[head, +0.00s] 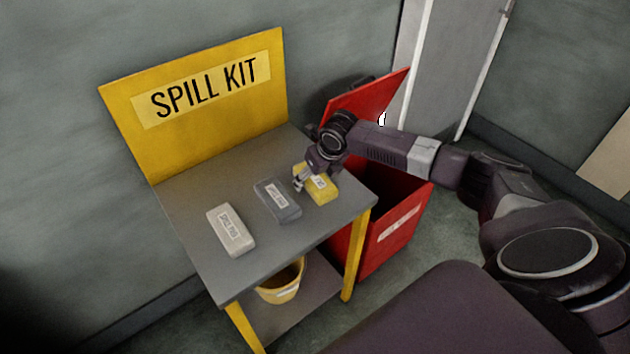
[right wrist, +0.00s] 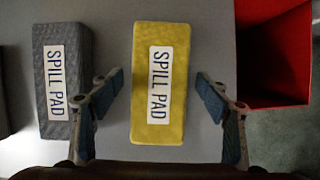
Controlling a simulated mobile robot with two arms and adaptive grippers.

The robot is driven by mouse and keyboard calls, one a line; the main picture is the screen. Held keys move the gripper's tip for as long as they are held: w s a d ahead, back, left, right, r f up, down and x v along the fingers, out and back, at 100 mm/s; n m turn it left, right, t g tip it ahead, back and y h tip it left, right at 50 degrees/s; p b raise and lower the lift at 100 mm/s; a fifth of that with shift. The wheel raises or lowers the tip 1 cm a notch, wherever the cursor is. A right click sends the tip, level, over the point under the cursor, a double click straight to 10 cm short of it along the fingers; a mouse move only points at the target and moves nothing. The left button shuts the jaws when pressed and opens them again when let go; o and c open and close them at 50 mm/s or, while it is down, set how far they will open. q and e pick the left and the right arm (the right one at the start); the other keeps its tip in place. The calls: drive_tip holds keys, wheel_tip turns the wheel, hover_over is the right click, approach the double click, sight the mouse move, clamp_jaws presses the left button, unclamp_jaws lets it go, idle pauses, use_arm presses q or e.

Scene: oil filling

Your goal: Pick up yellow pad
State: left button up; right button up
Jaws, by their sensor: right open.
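The yellow pad (head: 324,195) lies on the grey tabletop near its right edge, with a white "SPILL PAD" label. In the right wrist view the yellow pad (right wrist: 159,125) lies between the spread fingers, with a gap on each side. My left gripper is not in view.
A dark grey pad (head: 278,205) lies left of the yellow pad, and a light grey pad (head: 230,231) farther left. The table (head: 200,185) has a yellow "SPILL KIT" back panel (head: 200,130). A red bin (head: 390,246) with raised lid stands at right. A yellow bucket (head: 281,288) sits below.

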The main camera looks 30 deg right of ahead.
drive_tip(key=c, duration=1.3)
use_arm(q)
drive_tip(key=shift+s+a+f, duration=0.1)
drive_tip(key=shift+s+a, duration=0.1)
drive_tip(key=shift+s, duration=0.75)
use_arm(e)
drive_tip(key=shift+r, duration=0.15)
drive_tip(key=shift+w+r, duration=0.1)
drive_tip(key=shift+r, duration=0.5)
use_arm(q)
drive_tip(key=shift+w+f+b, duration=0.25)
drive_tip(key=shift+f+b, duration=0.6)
use_arm(e)
wheel_tip(320, 180, up, 19)
drive_tip(key=shift+f, duration=0.15)
